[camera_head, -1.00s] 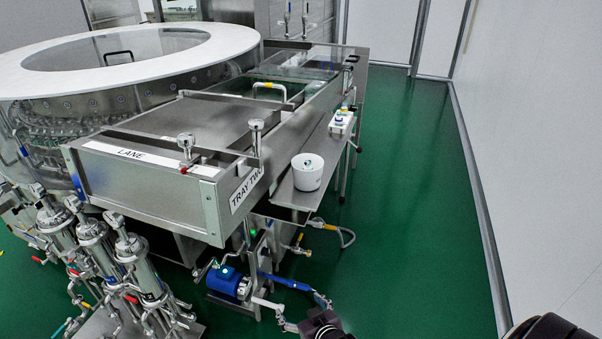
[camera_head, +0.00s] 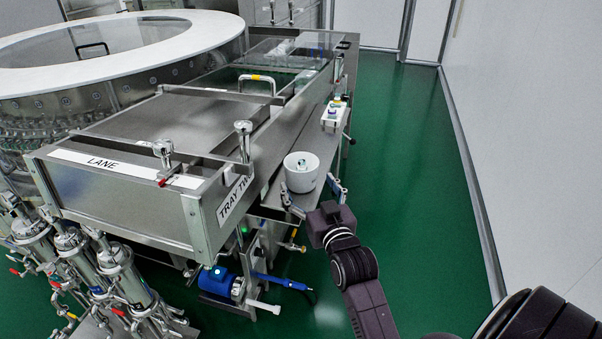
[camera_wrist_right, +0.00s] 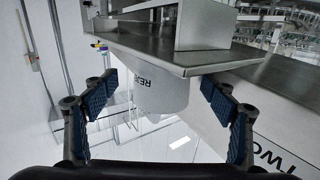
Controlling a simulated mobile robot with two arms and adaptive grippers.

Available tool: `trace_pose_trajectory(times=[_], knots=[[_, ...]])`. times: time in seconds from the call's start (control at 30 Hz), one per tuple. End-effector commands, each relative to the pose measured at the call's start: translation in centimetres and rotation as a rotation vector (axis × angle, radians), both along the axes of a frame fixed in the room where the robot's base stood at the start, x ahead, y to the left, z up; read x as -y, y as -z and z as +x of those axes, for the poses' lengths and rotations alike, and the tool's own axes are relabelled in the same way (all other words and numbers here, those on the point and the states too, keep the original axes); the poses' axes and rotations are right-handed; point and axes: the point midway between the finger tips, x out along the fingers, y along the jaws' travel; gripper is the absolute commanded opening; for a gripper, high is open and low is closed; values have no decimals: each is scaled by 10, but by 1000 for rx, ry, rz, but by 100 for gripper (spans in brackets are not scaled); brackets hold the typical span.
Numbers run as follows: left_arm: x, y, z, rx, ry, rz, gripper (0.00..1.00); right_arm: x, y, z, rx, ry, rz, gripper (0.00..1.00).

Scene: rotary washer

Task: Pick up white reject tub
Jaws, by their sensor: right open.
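The white reject tub (camera_head: 301,175) stands upright on the narrow steel side shelf (camera_head: 274,198), close to its near end. A small dark item shows inside its mouth. My right gripper (camera_head: 314,196) is open just in front of the tub, with one finger near its left side and the other to its right. In the right wrist view, which looks upside down, the tub (camera_wrist_right: 160,92) with part of its dark lettering sits between the two open blue-padded fingers (camera_wrist_right: 160,84). I cannot tell whether a finger touches it. My left gripper is not in view.
A white control box (camera_head: 335,116) with buttons stands farther back on the shelf. A blue motor (camera_head: 217,281) sits below. Green floor (camera_head: 415,190) is open to the right.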

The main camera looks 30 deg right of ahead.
Motion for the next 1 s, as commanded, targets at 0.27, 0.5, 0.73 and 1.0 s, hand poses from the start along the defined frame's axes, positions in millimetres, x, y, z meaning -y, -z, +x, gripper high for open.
trace_pose_trajectory(times=[0.27, 0.5, 0.73, 1.0], knots=[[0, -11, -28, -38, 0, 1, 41, 6, -1, 36, 1, 0, -1, 78], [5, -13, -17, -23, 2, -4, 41, 9, 1, 45, 0, 0, -1, 78], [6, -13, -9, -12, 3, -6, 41, 9, 1, 45, 0, 0, -1, 68], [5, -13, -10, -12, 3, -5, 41, 9, 1, 45, 0, 0, 0, 39]])
